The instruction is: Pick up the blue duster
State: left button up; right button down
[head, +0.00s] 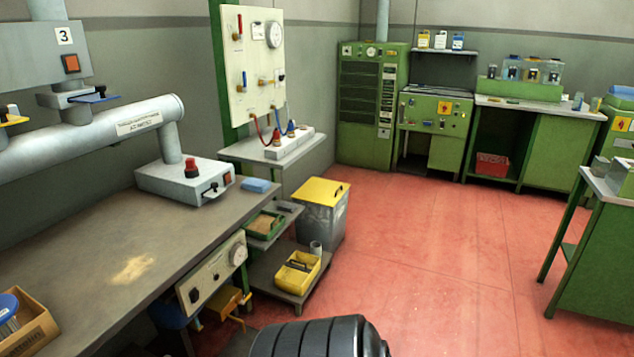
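A small blue block-shaped thing, which looks like the blue duster (256,185), lies flat at the far right end of the grey-brown workbench (95,235). Neither of my grippers shows in the head view.
Right of the bench stand a low shelf with a green tray (264,224) and a yellow tray (298,272), and a yellow-lidded bin (321,212). A cardboard box (28,330) is at the near left. The red floor (440,260) is open in the middle. Green benches (600,262) stand right.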

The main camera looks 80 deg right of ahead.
aim_at(255, 184)
jog(key=z, duration=2.35)
jog(key=i+l+z, duration=0.55)
jog(key=i, duration=0.55)
jog(key=i+z, duration=0.4)
jog(key=i, duration=0.5)
jog(key=i+l+u, duration=0.1)
jog(key=i+u, duration=0.35)
jog(key=i+l+u, duration=0.2)
jog(key=i+u, duration=0.2)
jog(key=i+l+u, duration=0.45)
jog(key=k+j, duration=0.1)
